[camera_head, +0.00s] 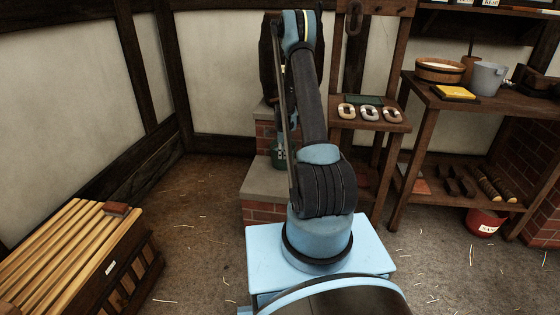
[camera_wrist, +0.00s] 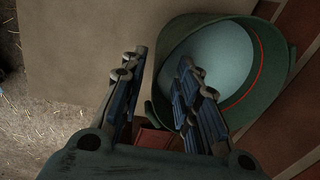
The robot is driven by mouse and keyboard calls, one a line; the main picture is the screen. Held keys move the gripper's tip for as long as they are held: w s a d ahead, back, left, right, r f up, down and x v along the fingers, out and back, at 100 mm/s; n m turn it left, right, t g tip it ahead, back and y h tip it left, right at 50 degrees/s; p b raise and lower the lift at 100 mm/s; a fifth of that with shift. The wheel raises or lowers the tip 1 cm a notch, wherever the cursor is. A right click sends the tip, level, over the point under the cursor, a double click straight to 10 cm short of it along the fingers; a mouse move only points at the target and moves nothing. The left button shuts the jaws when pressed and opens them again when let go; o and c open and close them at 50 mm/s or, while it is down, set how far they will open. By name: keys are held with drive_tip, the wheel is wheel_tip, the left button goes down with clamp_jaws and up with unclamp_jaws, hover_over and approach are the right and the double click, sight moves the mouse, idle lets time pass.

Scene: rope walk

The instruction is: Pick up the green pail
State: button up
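The green pail (camera_wrist: 228,52) fills the right of the wrist view, its round mouth and pale grey-blue inside facing the camera, with a thin red line along one side. My gripper (camera_wrist: 162,62) is open. The left finger is outside the pail over bare slab, and the right finger overlaps the mouth, with the near rim showing between them. I cannot tell whether either finger touches it. In the head view a small part of the pail (camera_head: 278,160) shows by the brick steps.
The stone-topped brick steps (camera_head: 266,180) stand behind my base. A stand with metal links (camera_head: 370,126) is just right of my arm. A workbench (camera_head: 475,103) is at the right, with a red bucket (camera_head: 484,222) below. A slatted wooden chest (camera_head: 65,250) is at the left.

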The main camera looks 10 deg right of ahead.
sight(282, 165)
drive_tip(key=shift+w+f, duration=0.2)
drive_tip(key=shift+f, duration=1.15)
drive_tip(key=shift+w+f, duration=0.2)
drive_tip(key=shift+f, duration=1.1)
drive_tip(key=shift+c, duration=0.5)
clamp_jaws()
